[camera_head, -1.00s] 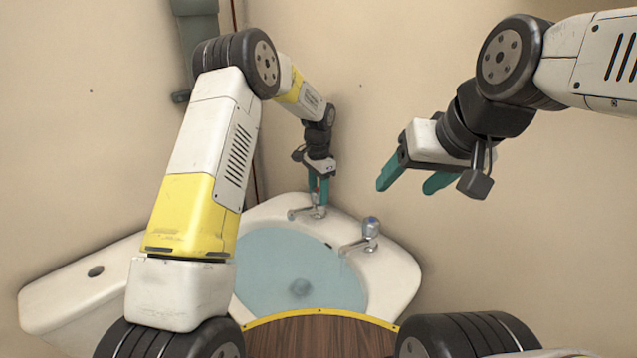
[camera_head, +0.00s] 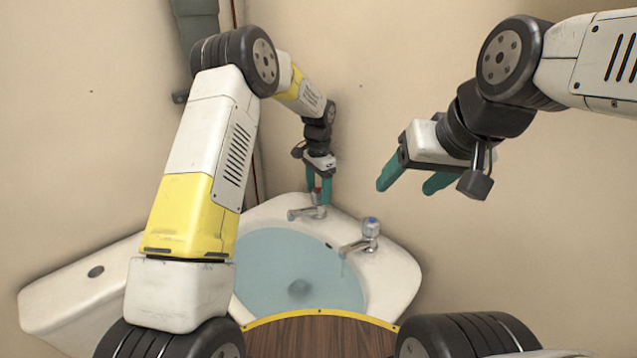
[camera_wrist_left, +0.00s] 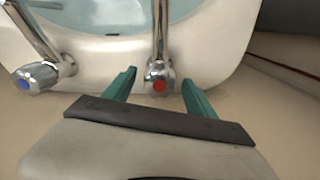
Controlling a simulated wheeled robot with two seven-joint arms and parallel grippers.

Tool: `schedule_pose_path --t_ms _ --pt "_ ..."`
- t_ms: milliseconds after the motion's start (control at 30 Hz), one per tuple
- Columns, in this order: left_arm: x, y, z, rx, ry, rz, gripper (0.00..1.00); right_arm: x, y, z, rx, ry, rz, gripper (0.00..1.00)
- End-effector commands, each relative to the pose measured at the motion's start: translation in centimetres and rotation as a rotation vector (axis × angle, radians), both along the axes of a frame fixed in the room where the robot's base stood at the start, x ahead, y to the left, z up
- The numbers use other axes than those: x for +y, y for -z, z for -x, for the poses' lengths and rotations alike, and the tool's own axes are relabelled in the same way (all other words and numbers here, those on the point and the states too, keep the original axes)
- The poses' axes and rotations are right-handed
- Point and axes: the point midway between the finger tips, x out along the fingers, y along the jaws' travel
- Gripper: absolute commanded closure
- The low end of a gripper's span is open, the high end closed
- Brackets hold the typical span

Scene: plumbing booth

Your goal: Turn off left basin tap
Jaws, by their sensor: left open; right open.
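The left basin tap (camera_head: 303,213) is chrome and stands at the back left of the basin (camera_head: 400,277). In the left wrist view its head has a red cap (camera_wrist_left: 159,86). My left gripper (camera_head: 318,200) points down over this tap. It is open, with one teal finger on each side of the tap head and gaps visible in the left wrist view. The fingers partly hide the tap head in the head view. The right basin tap (camera_head: 369,229) has a blue cap, with a faint streak below its spout. My right gripper (camera_head: 408,187) is open and empty, high at the right.
The basin holds bluish water (camera_head: 290,262). A white cistern-like fixture (camera_head: 62,285) stands at the left. Walls close in behind the basin. A wooden surface with a yellow edge (camera_head: 318,333) lies in front.

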Motion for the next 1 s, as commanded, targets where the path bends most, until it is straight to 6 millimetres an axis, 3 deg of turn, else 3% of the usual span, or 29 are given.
schedule_pose_path --t_ms 333,500,833,1000 --pt "0.0 -5.7 -0.1 -0.003 0.0 0.001 0.35 0.0 0.0 0.0 0.0 0.0 0.0 0.35" --pt "0.0 -6.8 0.0 -0.001 0.0 0.0 0.35 0.0 0.0 0.0 0.0 0.0 0.0 0.35" --pt "0.1 -7.1 0.0 -0.004 -0.003 0.001 0.35 0.0 0.0 0.0 0.0 0.0 0.0 0.35" --pt "1.4 -10.5 1.3 -0.039 -0.056 0.016 0.35 0.0 0.0 0.0 0.0 0.0 0.0 0.35"
